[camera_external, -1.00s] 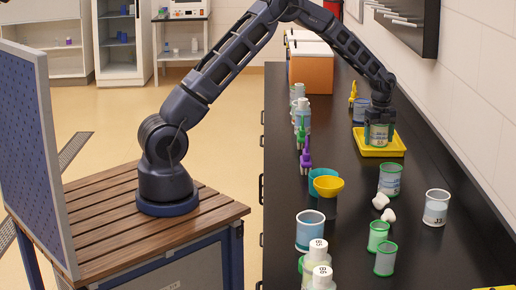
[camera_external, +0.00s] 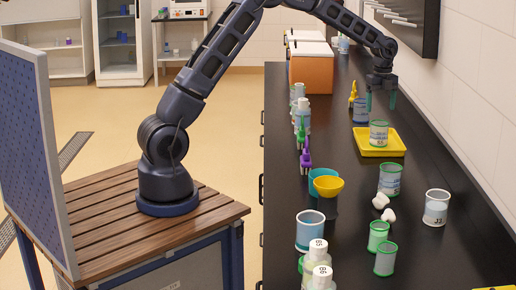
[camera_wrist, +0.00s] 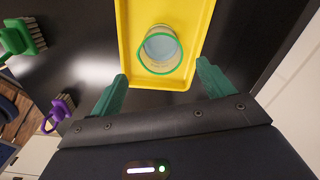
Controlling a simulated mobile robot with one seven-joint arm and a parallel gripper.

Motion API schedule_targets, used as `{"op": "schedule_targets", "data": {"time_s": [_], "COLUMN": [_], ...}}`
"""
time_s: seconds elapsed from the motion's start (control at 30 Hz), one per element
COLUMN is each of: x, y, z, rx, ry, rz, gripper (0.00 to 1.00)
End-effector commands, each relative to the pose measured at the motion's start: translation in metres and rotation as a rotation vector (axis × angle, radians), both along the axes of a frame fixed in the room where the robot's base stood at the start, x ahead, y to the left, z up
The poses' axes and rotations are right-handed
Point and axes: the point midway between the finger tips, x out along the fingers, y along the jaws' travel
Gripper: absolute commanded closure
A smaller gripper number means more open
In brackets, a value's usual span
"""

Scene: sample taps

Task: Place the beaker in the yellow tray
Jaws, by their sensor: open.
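The beaker (camera_external: 379,134) is a clear cup with a green rim and a printed label. It stands upright in the yellow tray (camera_external: 366,152) on the black bench. In the wrist view the beaker (camera_wrist: 160,49) sits inside the yellow tray (camera_wrist: 128,42), near its close end. My gripper (camera_external: 380,102) is above the beaker, apart from it. Its green fingers are spread and empty; in the wrist view my gripper (camera_wrist: 160,92) shows a wide gap between them.
Another green-rimmed beaker (camera_external: 389,180) and a white cup (camera_external: 436,207) stand nearer on the bench. A dark blue container (camera_external: 360,111) stands behind the tray. Bottles and brushes line the left bench edge. An orange box (camera_external: 311,70) stands farther back. The wall borders the right.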

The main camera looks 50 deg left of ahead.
Motion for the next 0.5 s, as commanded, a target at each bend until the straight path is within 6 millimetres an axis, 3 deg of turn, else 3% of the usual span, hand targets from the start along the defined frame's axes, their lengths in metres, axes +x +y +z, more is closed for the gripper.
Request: {"op": "schedule_targets", "data": {"time_s": [0.17,0.5], "x": [-0.018,-0.091], "y": [0.023,0.090], "z": [0.034,0.117], "rx": [-0.005,-0.036], "ry": [-0.024,-0.090], "rz": [0.104,0.460], "gripper": [0.20,0.20]}}
